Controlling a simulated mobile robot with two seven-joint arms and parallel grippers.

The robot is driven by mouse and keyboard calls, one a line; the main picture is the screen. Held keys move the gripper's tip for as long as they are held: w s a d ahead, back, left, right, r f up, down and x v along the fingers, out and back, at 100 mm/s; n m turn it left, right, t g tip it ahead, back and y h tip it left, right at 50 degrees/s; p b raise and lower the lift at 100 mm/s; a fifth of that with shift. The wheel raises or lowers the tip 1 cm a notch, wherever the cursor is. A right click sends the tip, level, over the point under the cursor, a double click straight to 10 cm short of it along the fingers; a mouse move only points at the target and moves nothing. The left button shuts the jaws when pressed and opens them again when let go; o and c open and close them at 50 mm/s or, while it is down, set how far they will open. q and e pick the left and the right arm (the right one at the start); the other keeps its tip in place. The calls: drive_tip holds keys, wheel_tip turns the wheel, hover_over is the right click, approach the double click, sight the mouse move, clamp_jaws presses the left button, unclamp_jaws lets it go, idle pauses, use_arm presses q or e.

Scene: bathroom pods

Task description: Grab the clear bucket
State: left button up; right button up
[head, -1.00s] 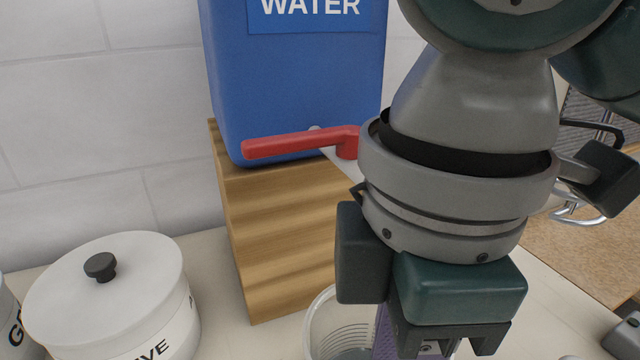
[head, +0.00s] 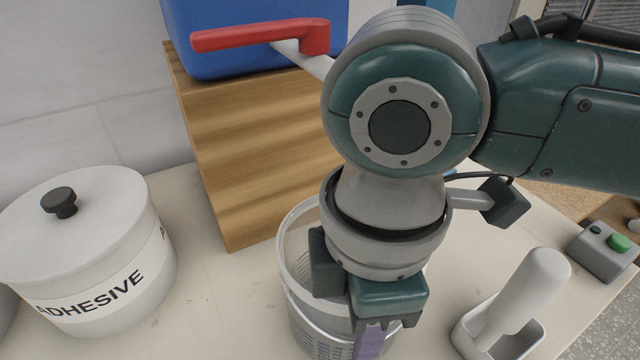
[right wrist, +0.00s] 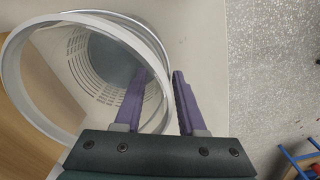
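The clear bucket (head: 308,318) stands on the pale counter, partly hidden behind my right gripper in the head view. It has a pale round rim and slotted lower walls. In the right wrist view I look into the bucket (right wrist: 85,65) from above. My right gripper (right wrist: 160,75) has its purple fingers apart, one over the inside of the bucket and one outside, with the rim's near side between them. A gap shows, so it does not look clamped. In the head view my right gripper (head: 370,340) points down at the bucket's right side. My left gripper is out of view.
A white lidded adhesive pot (head: 95,250) stands at left. A wooden block (head: 245,150) behind the bucket carries a blue water container (head: 225,60) with a red tap lever (head: 260,35). A white handled holder (head: 520,300) and a green-button box (head: 605,250) are at right.

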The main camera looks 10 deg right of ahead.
drive_tip(key=shift+c, duration=0.2)
clamp_jaws()
idle(1.1)
